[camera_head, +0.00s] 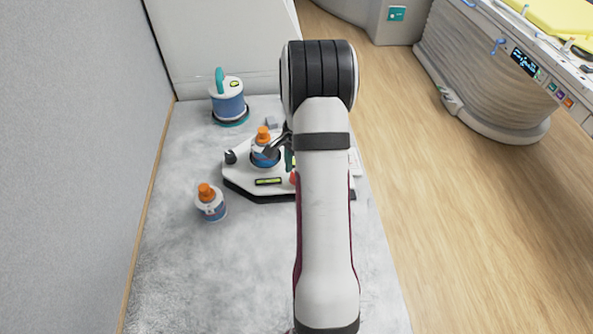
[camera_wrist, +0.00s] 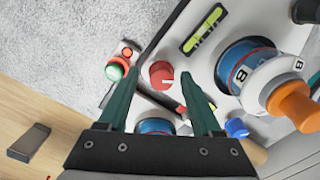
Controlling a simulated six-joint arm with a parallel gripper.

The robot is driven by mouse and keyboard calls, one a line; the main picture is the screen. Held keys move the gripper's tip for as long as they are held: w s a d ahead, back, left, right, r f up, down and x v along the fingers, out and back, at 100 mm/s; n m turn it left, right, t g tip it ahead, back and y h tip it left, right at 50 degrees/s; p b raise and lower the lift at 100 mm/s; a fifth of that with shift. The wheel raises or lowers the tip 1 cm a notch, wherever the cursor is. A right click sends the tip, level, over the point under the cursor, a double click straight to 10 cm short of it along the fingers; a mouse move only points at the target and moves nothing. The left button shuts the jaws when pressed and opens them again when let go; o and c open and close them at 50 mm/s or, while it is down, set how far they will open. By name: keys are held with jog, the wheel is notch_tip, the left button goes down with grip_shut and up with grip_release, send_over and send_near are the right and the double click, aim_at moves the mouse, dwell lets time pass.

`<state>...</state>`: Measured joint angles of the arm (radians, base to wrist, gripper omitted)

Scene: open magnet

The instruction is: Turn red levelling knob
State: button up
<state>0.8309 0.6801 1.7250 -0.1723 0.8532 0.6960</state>
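The red levelling knob (camera_wrist: 161,74), with a white mark on its top, sits on a white instrument base in the wrist view. My gripper (camera_wrist: 162,82) is open, its two green fingers reaching to either side of the knob in the picture, with gaps between. I cannot tell how far above the knob the fingertips are. In the head view, a small part of the red knob (camera_head: 294,178) shows at the base's front edge beside my arm. My arm hides the right part of the base and most of my gripper there.
On the white base (camera_head: 235,173) stands a blue-and-white bottle with an orange cap (camera_head: 263,133), close to my gripper. A yellow level vial (camera_wrist: 205,28), a green knob (camera_wrist: 116,69) and a blue knob (camera_wrist: 236,128) are near. Another orange-capped bottle (camera_head: 210,207) stands front left.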

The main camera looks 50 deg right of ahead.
jog(key=shift+r, duration=0.1)
notch_tip(320, 180, up, 16)
jog(key=shift+s+d+f, duration=0.15)
jog(key=shift+s+f, duration=0.05)
jog(key=s+a+r+n, duration=0.1)
jog(key=s+a+n, duration=0.15)
jog(key=a, duration=0.55)
jog(key=s+a+r+n+y, duration=0.1)
jog(key=a+n, duration=0.2)
jog(key=a, duration=0.6)
jog(key=s+a+r+n, duration=0.1)
jog(key=a+n, duration=0.2)
jog(key=a, duration=0.5)
jog(key=s+a+f+n, duration=0.3)
jog(key=s+a+n, duration=0.3)
jog(key=s+a, duration=0.3)
jog(key=shift+s+a+g+y, duration=0.25)
jog(key=shift+s+g+y, duration=0.05)
jog(key=shift+s, duration=0.9)
